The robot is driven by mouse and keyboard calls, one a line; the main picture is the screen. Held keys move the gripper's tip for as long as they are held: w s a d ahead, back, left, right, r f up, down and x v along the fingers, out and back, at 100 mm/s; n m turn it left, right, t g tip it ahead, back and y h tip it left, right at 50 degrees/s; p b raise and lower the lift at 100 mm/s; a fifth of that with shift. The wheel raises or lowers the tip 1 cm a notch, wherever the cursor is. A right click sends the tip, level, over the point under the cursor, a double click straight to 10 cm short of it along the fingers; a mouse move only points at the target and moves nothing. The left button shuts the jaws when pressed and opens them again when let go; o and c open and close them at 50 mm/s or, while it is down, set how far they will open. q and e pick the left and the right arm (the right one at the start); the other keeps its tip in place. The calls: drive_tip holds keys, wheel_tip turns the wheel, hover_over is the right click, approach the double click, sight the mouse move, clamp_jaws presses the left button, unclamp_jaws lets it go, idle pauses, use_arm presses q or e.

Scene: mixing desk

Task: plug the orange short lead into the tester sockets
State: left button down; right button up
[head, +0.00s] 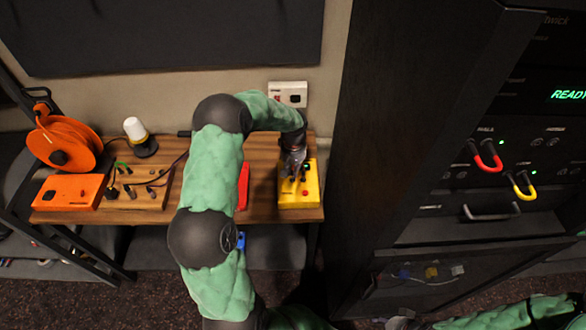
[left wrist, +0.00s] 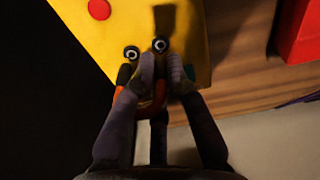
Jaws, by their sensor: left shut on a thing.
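The yellow tester (head: 312,197) stands at the right end of the wooden bench, with a red button and dark sockets on top. It also fills the upper part of the left wrist view (left wrist: 70,22). My left gripper (head: 293,168) is over the tester's far part. In the left wrist view, my left gripper (left wrist: 160,68) is shut on the orange short lead (left wrist: 120,79), close to two ringed sockets (left wrist: 131,52). The fingers hide much of the lead. I cannot tell whether its plugs are in the sockets. My right gripper (head: 400,322) is partly cut off at the bottom edge.
A wooden patch board (head: 150,193), an orange cable reel (head: 66,142), an orange box (head: 67,192) and a white-topped lamp (head: 138,132) stand left on the bench. A red object (head: 243,187) lies left of the tester. A dark rack with red and yellow leads (head: 487,160) stands right.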

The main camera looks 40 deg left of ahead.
use_arm(q)
drive_tip(key=shift+f, duration=0.1)
idle(0.3)
drive_tip(key=shift+f+n+b, duration=0.6)
drive_tip(key=shift+f+b, duration=0.2)
drive_tip(key=shift+b, duration=0.25)
drive_tip(key=shift+b, duration=0.35)
idle(1.6)
drive_tip(key=shift+f+b, duration=0.5)
drive_tip(key=shift+f, duration=0.1)
idle(0.3)
drive_tip(key=c, duration=1.2)
unclamp_jaws()
wheel_tip(320, 180, up, 12)
drive_tip(key=shift+s+d+r, duration=0.1)
drive_tip(key=shift+d, duration=0.05)
